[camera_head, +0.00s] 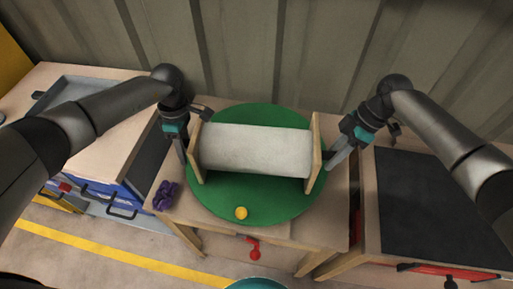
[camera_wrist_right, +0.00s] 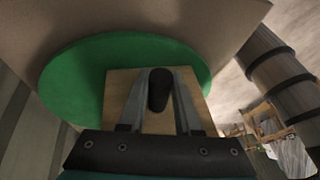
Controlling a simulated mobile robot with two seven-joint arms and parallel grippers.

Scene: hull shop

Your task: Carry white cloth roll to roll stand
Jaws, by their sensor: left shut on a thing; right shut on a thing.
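The white cloth roll (camera_head: 256,149) lies level between the two upright wooden end plates of the roll stand (camera_head: 315,155), over a round green mat. Whether its ends rest in the plates cannot be told. My left gripper (camera_head: 184,152) is at the outer side of the left plate, shut on the roll's left end, though its grip is mostly hidden. My right gripper (camera_head: 334,160) is outside the right plate. In the right wrist view its fingers (camera_wrist_right: 158,95) are shut around the roll's dark core end (camera_wrist_right: 159,88), in front of the wooden plate (camera_wrist_right: 122,88).
The green round mat (camera_head: 250,206) covers most of a wooden table (camera_head: 215,224). A yellow disc (camera_head: 241,213) lies on its front part, and a purple bunched object (camera_head: 165,196) lies at the table's left edge. Benches flank the table, and a ribbed wall (camera_head: 280,50) stands close behind.

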